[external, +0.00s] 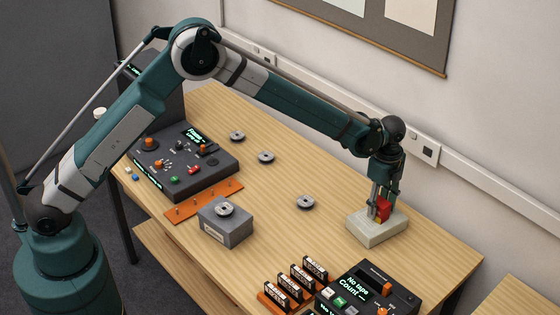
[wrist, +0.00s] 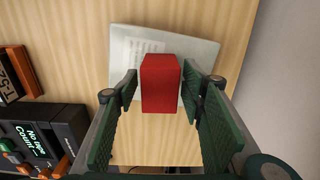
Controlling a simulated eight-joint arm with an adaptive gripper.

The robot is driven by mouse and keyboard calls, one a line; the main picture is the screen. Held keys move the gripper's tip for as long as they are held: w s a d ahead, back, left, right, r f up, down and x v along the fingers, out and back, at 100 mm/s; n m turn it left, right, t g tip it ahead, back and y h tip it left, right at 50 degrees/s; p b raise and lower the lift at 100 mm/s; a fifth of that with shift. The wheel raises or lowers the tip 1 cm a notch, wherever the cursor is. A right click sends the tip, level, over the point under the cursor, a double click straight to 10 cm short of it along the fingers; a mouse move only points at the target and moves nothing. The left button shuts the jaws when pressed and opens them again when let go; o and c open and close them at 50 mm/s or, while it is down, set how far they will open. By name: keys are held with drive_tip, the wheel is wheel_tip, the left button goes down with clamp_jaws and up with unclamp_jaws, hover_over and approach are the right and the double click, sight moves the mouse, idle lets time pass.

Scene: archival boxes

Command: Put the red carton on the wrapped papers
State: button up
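The red carton (external: 384,209) is a small upright block over the pale top of the wrapped papers (external: 377,231). It looks to rest on them, though any small gap beneath is hard to see. In the wrist view the carton (wrist: 160,84) stands between the fingers of my gripper (wrist: 160,90), in front of the papers (wrist: 204,50) with their white label. Narrow gaps show between the carton and both green finger pads, so my gripper looks slightly open around it. In the external view my gripper (external: 379,203) points down, and its fingers partly hide the carton.
A black display box (external: 355,290) and several orange-based label racks (external: 302,278) stand at the front. A grey box (external: 226,222) and a control console (external: 183,160) are to the left. Grey discs (external: 305,202) lie on the table (external: 300,150). The wall is close behind the papers.

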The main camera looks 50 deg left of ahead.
sight(380, 201)
drive_tip(key=shift+r, duration=0.1)
idle(0.3)
wheel_tip(380, 201, up, 12)
idle(0.7)
drive_tip(key=shift+r, duration=0.1)
idle(0.4)
drive_tip(key=s+a+r+n+t, duration=0.2)
drive_tip(key=s+a+r+n, duration=0.2)
drive_tip(key=s+a+r, duration=0.65)
drive_tip(key=s+a+r+n+t, duration=0.1)
drive_tip(key=s+a+r+n, duration=0.3)
drive_tip(key=s+a+r, duration=0.65)
drive_tip(key=s+a+r+n+t, duration=0.25)
drive_tip(key=s+a+n, duration=0.25)
drive_tip(key=s+a, duration=0.75)
drive_tip(key=s+a+f+n+t, duration=0.1)
drive_tip(key=s+a+f+n, duration=0.1)
drive_tip(key=s, duration=0.6)
drive_tip(key=s+a+f+n, duration=0.3)
drive_tip(key=s+a, duration=0.1)
drive_tip(key=s, duration=0.3)
drive_tip(key=shift+s+a+f+t, duration=0.2)
drive_tip(key=shift+s+a+t, duration=0.05)
drive_tip(key=shift+s+t, duration=0.1)
